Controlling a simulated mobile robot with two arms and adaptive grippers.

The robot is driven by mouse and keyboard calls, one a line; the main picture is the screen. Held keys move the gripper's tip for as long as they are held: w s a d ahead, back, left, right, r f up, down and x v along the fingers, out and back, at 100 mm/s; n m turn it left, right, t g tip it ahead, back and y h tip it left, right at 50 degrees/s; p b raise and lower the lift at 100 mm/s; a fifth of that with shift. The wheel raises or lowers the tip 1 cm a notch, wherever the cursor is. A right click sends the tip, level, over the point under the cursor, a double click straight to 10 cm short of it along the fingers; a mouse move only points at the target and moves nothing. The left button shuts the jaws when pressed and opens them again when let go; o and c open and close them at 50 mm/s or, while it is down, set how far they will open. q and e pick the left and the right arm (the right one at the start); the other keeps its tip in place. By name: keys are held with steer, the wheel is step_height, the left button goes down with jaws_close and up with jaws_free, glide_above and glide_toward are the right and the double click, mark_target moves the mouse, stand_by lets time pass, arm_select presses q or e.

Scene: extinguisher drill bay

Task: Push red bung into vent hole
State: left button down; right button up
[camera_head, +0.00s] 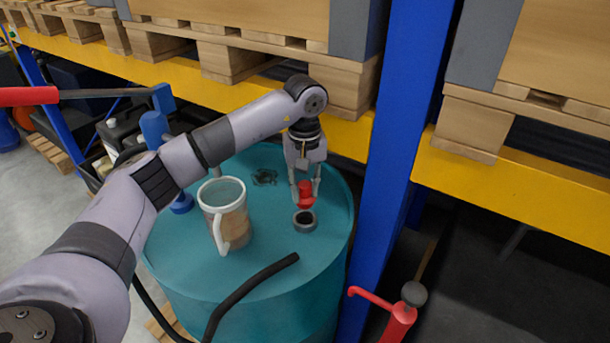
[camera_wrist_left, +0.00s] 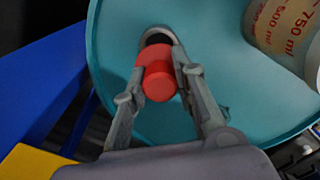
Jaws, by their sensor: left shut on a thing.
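The red bung (camera_head: 305,194) is held between the fingertips of my left gripper (camera_head: 305,186), which points down over a teal drum (camera_head: 185,262). The vent hole (camera_head: 304,218) is a dark opening with a grey raised rim on the drum top. The bung is at the hole's far side in the head view, and the dark opening still shows. In the left wrist view the bung (camera_wrist_left: 158,78) sits between the fingers and partly covers the vent hole (camera_wrist_left: 157,38). I cannot tell whether bung and rim touch. My right gripper is not in view.
A measuring jug (camera_head: 226,212) stands on the drum top, left of the hole. A black hose (camera_head: 252,288) lies across the drum's near side. A blue rack post (camera_head: 395,150) rises close right of the drum. A yellow beam (camera_head: 230,96) runs behind.

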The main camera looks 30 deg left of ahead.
mark_target(306, 200)
arm_select(q)
steer(key=shift+w+a+f, duration=0.1)
steer(key=shift+a, duration=0.15)
steer(key=shift+f, duration=0.15)
steer(key=shift+w+d+f+b, duration=0.15)
steer(key=shift+f+b, duration=0.15)
steer(key=shift+f, duration=0.15)
steer(key=shift+d+f+b, duration=0.15)
steer(key=shift+f+b, duration=0.15)
steer(key=shift+f, duration=0.15)
steer(key=shift+a+f+b, duration=0.1)
steer(key=shift+f+b, duration=0.25)
steer(key=shift+f, duration=0.7)
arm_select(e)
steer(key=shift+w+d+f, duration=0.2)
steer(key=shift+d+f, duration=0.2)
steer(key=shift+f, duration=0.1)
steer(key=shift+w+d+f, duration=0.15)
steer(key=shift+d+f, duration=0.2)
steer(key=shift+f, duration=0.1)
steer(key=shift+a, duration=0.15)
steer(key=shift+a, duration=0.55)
arm_select(q)
steer(key=shift+b, duration=0.3)
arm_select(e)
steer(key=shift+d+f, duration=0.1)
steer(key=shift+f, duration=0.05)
